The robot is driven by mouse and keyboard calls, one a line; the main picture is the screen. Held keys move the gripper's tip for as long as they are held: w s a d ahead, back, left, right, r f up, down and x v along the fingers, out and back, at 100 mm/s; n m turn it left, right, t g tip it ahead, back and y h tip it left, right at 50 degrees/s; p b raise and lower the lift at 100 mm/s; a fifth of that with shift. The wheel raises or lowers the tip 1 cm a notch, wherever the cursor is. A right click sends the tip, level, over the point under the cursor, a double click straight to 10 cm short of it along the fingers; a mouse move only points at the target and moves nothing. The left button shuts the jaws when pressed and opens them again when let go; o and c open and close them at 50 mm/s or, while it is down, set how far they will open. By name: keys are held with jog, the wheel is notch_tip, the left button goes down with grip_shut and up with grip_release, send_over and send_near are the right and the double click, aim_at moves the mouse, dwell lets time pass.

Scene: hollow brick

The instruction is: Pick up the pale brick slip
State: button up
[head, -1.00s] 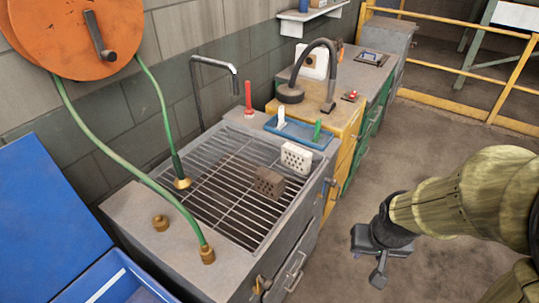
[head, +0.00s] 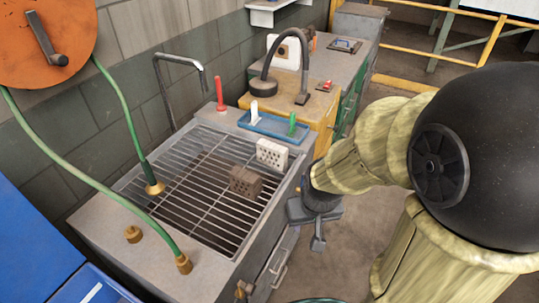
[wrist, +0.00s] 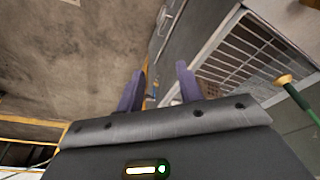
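The pale brick slip (head: 272,154) is a whitish block with several dark holes. It stands on the right edge of the metal grate (head: 200,212), in the head view. A brown perforated brick (head: 245,182) sits on the grate just in front and to its left. My gripper (head: 318,215) hangs to the right of the sink unit, apart from both bricks and pointing down. In the wrist view its two purple fingers (wrist: 160,85) are spread with nothing between them. I cannot make out the pale slip in the wrist view.
A blue tray (head: 265,129) with a white and a green item lies behind the slip. A red-handled tool (head: 220,92), a tall tap (head: 182,62) and a green hose with a brass nozzle (head: 154,187) stand around the grate. Open floor (wrist: 70,60) lies beside the unit.

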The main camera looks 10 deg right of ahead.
jog(key=o, duration=0.6)
jog(key=shift+w+f, duration=0.15)
jog(key=shift+w, duration=0.1)
jog(key=shift+o, duration=0.2)
jog(key=w+f+m+t+y+p, duration=0.1)
jog(key=w+f+m+y, duration=0.1)
jog(key=w+f+m, duration=0.45)
jog(key=w+f+m+t+y+p, duration=0.1)
jog(key=w+f+m+y, duration=0.15)
jog(key=w+m, duration=0.65)
jog(key=w+d+r+m+t, duration=0.2)
jog(key=w+d+m+t, duration=0.1)
jog(key=w+m, duration=0.2)
jog(key=w+d+r+m+t+y+p, duration=0.1)
jog(key=w+d+r+m+t, duration=0.1)
jog(key=w+m, duration=0.3)
jog(key=shift+d+r+m+t, duration=0.35)
jog(key=shift+d+m+t, duration=0.2)
jog(key=shift+m+t, duration=0.4)
